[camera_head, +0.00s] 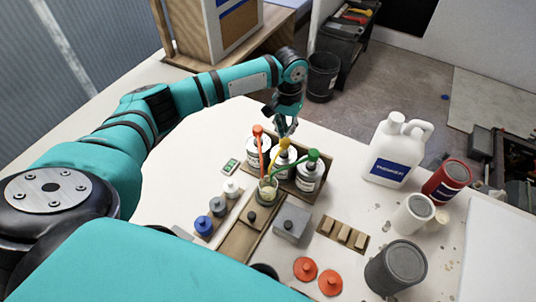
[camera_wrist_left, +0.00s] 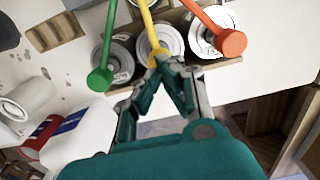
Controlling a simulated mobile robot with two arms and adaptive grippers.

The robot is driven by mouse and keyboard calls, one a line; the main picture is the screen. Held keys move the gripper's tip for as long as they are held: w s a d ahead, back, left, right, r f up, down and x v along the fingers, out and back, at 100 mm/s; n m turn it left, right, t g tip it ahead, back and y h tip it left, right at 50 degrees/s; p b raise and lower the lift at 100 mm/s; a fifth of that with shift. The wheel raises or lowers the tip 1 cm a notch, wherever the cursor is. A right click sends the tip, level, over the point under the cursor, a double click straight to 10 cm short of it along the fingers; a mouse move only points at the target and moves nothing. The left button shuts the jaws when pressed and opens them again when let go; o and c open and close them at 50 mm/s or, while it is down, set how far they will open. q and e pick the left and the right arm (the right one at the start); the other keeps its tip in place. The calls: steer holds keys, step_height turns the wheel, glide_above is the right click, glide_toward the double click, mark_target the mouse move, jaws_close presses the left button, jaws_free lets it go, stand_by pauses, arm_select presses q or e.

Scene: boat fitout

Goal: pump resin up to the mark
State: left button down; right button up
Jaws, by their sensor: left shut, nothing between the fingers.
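Three white pump containers stand in a wooden rack (camera_head: 291,184). They carry an orange pump (camera_head: 258,130), a yellow pump (camera_head: 284,142) and a green pump (camera_head: 313,155). Their long spouts converge over a small clear cup (camera_head: 268,196) with pale contents; its mark cannot be made out. My left gripper (camera_head: 286,131) is shut and empty, just above the yellow pump head. In the left wrist view its fingertips (camera_wrist_left: 164,62) meet at the head end of the yellow spout (camera_wrist_left: 147,22); contact cannot be told. The green (camera_wrist_left: 99,80) and orange (camera_wrist_left: 231,42) knobs lie either side. My right gripper is out of view.
A white jug (camera_head: 391,158), a red can (camera_head: 446,181), a white tub (camera_head: 412,215) and a grey can (camera_head: 396,268) stand at the right. The table's far edge lies behind the rack.

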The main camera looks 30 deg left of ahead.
mark_target(285, 139)
arm_select(q)
steer(key=shift+f, duration=0.2)
stand_by(0.5)
steer(key=shift+f, duration=0.9)
steer(key=shift+f+b, duration=0.4)
steer(key=shift+f, duration=0.95)
steer(key=shift+r+p, duration=2.4)
steer(key=shift+p, duration=0.45)
steer(key=shift+r, duration=0.1)
step_height(285, 139, up, 3)
steer(key=p, duration=0.3)
